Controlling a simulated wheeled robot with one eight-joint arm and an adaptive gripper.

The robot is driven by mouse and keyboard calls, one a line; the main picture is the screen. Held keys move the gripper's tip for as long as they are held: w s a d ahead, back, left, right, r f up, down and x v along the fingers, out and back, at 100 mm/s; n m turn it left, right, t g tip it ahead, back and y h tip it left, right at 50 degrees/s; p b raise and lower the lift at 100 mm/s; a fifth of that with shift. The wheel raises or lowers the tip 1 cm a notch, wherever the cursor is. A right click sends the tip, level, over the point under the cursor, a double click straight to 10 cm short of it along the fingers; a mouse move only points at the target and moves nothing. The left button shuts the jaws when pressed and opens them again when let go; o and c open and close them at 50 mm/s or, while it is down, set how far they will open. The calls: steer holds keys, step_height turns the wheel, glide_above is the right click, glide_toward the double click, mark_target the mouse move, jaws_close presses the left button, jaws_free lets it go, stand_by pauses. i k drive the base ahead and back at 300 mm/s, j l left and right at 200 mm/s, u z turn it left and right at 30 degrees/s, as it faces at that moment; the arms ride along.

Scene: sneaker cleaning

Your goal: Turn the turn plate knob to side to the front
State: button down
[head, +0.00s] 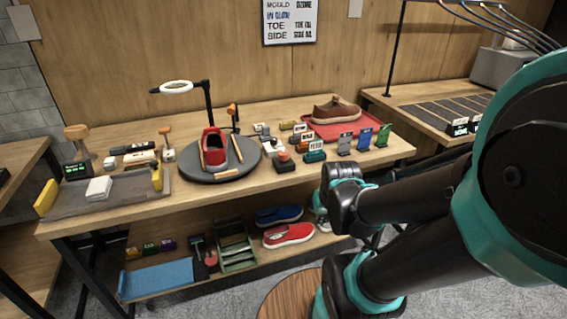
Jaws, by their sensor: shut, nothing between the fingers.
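The turn plate is a dark grey round disc (192,171) on the wooden workbench, left of centre in the head view. A red shoe (214,152) stands on it. Slim light-wood pieces lie around the shoe: one on the left (201,154), one on the right (238,149), and a short one at the front rim (220,174). I cannot tell which is the knob. My black and teal arm fills the right side, in front of the bench's right part and apart from the plate. My gripper cannot be made out.
Small labelled blocks (315,152) and a red tray (375,127) with a brown shoe (336,109) are to the right. A grey mat (125,195) with tools lies left. A round wooden stool (288,297) stands in front.

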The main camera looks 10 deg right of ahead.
mark_target(284, 154)
steer(key=k+j+z, duration=0.5)
steer(key=z, duration=0.2)
